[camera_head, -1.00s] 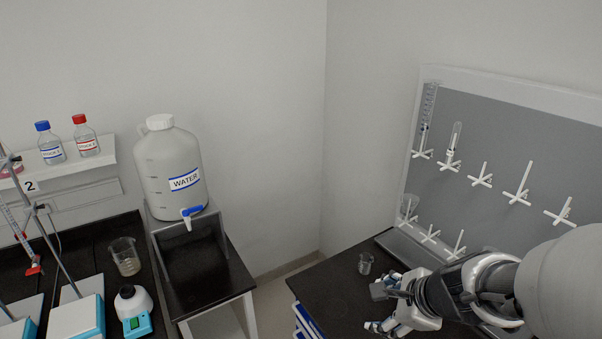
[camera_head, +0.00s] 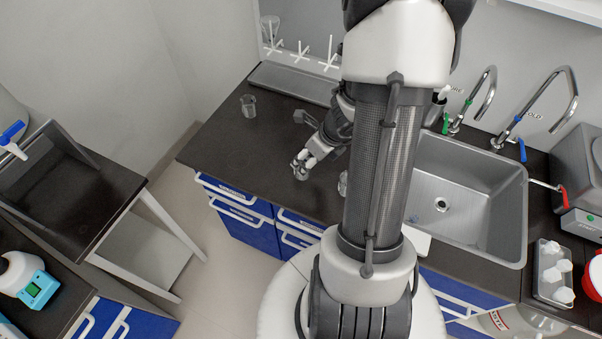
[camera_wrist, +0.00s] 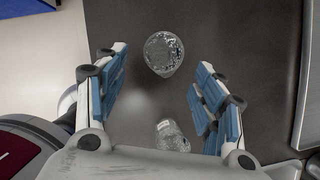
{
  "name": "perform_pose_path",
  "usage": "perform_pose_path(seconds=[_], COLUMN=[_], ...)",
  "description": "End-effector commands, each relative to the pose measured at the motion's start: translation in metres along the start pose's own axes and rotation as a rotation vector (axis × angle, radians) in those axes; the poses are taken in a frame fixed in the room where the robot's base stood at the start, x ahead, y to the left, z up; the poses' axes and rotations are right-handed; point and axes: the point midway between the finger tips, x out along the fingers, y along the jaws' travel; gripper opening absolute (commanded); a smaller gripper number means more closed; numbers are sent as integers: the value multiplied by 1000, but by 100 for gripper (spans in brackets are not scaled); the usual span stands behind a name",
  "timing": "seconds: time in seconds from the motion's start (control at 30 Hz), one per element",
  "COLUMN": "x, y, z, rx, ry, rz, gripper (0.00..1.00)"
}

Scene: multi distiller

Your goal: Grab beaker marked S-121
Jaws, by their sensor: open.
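A small clear beaker (camera_head: 249,106) stands on the dark counter to the left of my gripper in the head view. A second clear glass vessel (camera_head: 343,184) stands partly hidden behind my arm. The wrist view shows a round clear beaker (camera_wrist: 163,53) near the fingertips and another clear vessel (camera_wrist: 172,136) with a pale mark, lower down near my palm. I cannot read S-121 on either, nor match them surely between views. My gripper (camera_head: 300,145) is open and empty above the counter; its blue-padded fingers (camera_wrist: 160,75) are spread apart in the wrist view.
A drying rack with white pegs (camera_head: 302,50) and a grey tray (camera_head: 292,83) stand at the back. A steel sink (camera_head: 470,200) with taps lies to the right. Blue drawers (camera_head: 245,222) front the counter. Counter left of my gripper is mostly clear.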

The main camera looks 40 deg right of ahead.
Motion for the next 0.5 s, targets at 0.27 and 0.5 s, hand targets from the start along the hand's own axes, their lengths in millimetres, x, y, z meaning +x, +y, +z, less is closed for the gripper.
perform_pose_path(seconds=[0.27,0.5], x=[34,54], y=[0,-1], z=[0,1], rx=[-1,-3], ry=[-1,0], rz=[-1,1], gripper=[63,63])
